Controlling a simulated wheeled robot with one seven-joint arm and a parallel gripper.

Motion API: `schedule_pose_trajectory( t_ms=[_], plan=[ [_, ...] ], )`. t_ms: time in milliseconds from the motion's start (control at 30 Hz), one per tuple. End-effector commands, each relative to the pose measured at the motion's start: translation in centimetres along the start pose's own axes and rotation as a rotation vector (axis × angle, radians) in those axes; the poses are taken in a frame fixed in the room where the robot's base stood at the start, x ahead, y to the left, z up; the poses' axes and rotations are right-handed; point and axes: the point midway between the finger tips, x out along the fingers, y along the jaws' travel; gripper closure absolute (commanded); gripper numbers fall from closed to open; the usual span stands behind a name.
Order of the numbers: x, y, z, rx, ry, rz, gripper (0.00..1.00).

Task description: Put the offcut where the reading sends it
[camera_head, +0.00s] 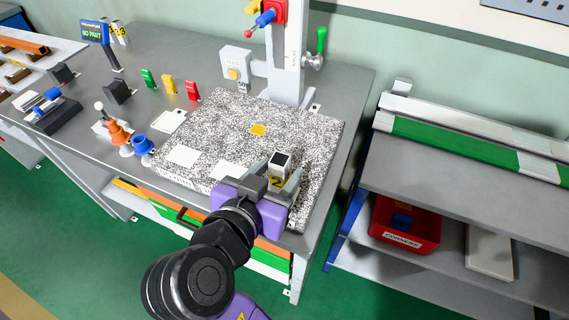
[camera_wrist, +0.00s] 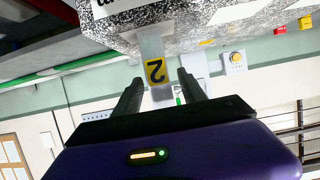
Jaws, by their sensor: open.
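The offcut (camera_head: 281,160) is a short silver profile piece with a dark upper end and a yellow label 2. It stands at the right front of the speckled granite plate (camera_head: 215,115). My gripper (camera_head: 279,180) is open at the offcut, with a finger on either side. In the wrist view, the offcut (camera_wrist: 151,44) shows just ahead of my open fingers (camera_wrist: 159,78); I cannot tell whether they touch it. The small display (camera_head: 93,32) at the back left reads NO PART.
A measuring stand (camera_head: 287,65) rises behind the plate. Green (camera_head: 149,78), yellow (camera_head: 168,85) and red (camera_head: 192,90) markers stand left of it. Orange and blue cone-shaped pieces are at the plate's left. A labelled red bin (camera_head: 405,225) sits on the right-hand shelf.

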Motion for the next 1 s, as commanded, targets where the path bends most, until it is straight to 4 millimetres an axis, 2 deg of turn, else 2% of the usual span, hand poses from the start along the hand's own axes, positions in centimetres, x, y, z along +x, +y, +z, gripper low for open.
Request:
schedule_pose_trajectory(
  t_ms=[33,200,400,600,1000],
  plan=[
    [-1.2,-0.2,0.1,0.001,0.002,-0.006,0.51],
    [-4.6,-0.1,0.0,0.002,0.002,-0.005,0.51],
    [-7.2,-0.1,0.0,0.0,0.001,-0.002,0.51],
    [-8.0,0.0,0.0,0.001,0.0,0.0,0.51],
    [-8.0,0.0,0.0,0.0,0.0,0.0,0.51]
  ],
)
